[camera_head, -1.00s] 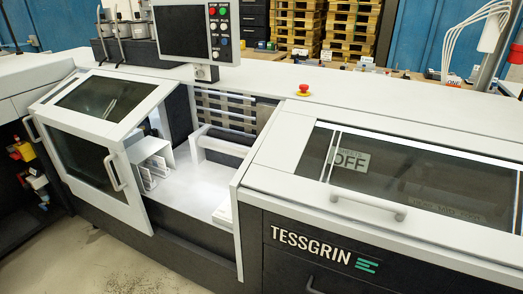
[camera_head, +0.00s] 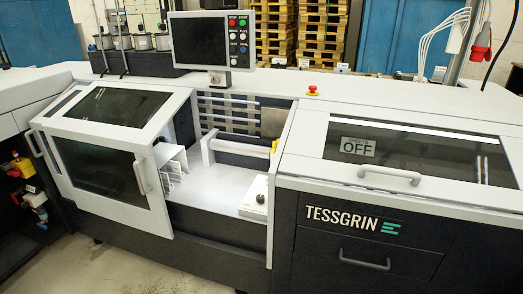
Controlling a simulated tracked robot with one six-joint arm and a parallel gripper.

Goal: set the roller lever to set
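The open bay in the middle of the white and black machine shows a horizontal roller (camera_head: 238,149) between white end brackets. A small yellow piece (camera_head: 275,146) sits at the roller's right end and looks like the roller lever. It is too small to tell its setting or read any label. A white block with a black knob (camera_head: 260,198) stands on the bay floor at the lower right, with small print I cannot read. My gripper is not in view.
A glazed cover (camera_head: 95,155) with a handle stands left of the bay. A closed glazed lid (camera_head: 420,150) with an OFF sign behind it lies to the right. A screen with buttons (camera_head: 212,40) and a red emergency stop (camera_head: 313,89) are above. Grey floor shows at the lower left.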

